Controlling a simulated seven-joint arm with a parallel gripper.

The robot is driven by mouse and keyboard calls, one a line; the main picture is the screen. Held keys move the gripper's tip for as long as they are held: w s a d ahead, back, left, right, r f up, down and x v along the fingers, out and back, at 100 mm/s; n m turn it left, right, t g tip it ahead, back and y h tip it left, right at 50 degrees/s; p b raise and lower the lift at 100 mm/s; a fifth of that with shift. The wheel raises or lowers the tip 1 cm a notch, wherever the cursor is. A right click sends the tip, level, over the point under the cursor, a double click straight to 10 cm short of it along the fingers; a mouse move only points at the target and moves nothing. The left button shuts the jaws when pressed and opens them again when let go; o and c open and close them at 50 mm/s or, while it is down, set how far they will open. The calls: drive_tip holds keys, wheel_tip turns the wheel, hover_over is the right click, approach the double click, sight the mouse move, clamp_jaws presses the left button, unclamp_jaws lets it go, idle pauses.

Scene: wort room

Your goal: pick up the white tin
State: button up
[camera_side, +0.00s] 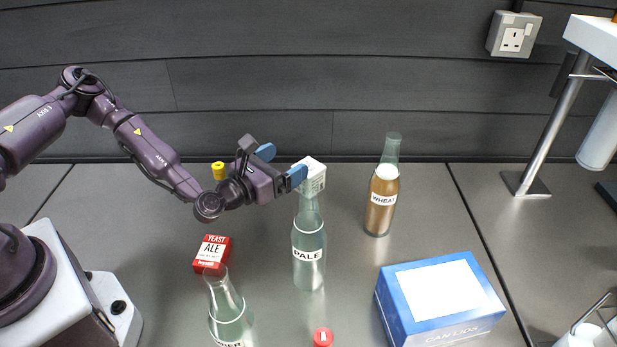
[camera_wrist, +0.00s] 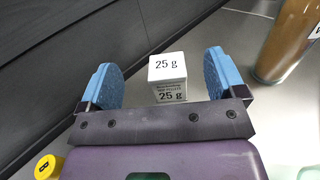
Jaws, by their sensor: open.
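My gripper (camera_side: 282,165) is open and level at about the tin's height. In the wrist view the blue fingers stand on either side of the tin, with gaps on both sides. In the side view the near finger overlaps the tin's left edge; I cannot tell whether they touch.
A brown WHEAT bottle (camera_side: 382,190) stands right of the tin. A blue-and-white can box (camera_side: 440,290), a red cap (camera_side: 323,337) and a yellow item (camera_side: 218,170) stand nearby.

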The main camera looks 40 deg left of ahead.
hover_over(288, 203)
drive_tip(key=s, duration=0.1)
wheel_tip(288, 203, down, 6)
drive_tip(key=shift+r, duration=0.2)
drive_tip(key=shift+w+r, duration=0.1)
drive_tip(key=shift+w, duration=0.4)
drive_tip(key=w, duration=0.6)
drive_tip(key=shift+w, duration=0.25)
drive_tip(key=c, duration=1.1)
